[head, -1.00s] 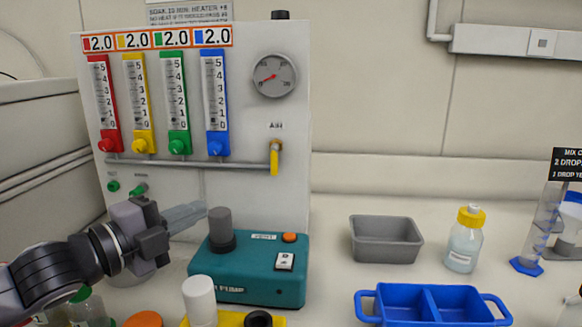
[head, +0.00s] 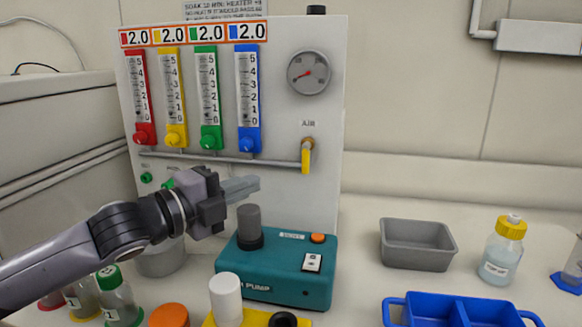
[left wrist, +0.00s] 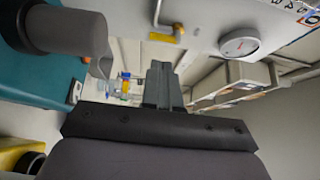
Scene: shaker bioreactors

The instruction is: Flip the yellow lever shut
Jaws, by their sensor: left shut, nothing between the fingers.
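The yellow lever (head: 306,156) hangs straight down from its valve under the AIR label, on the right part of the white panel (head: 330,120). In the left wrist view the yellow lever (left wrist: 163,37) shows near the top, beyond the fingers and a little to their left. My left gripper (head: 256,184) is shut and empty. In the head view it is left of the lever and lower, apart from it, with its fingers pointing right. My right gripper is not in view.
A teal pump (head: 275,268) with a grey cylinder (head: 249,226) on top stands just below my left gripper. A gauge (head: 310,73) is above the lever. A grey tray (head: 417,245), a yellow-capped bottle (head: 503,251) and a blue tray (head: 440,308) stand at right.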

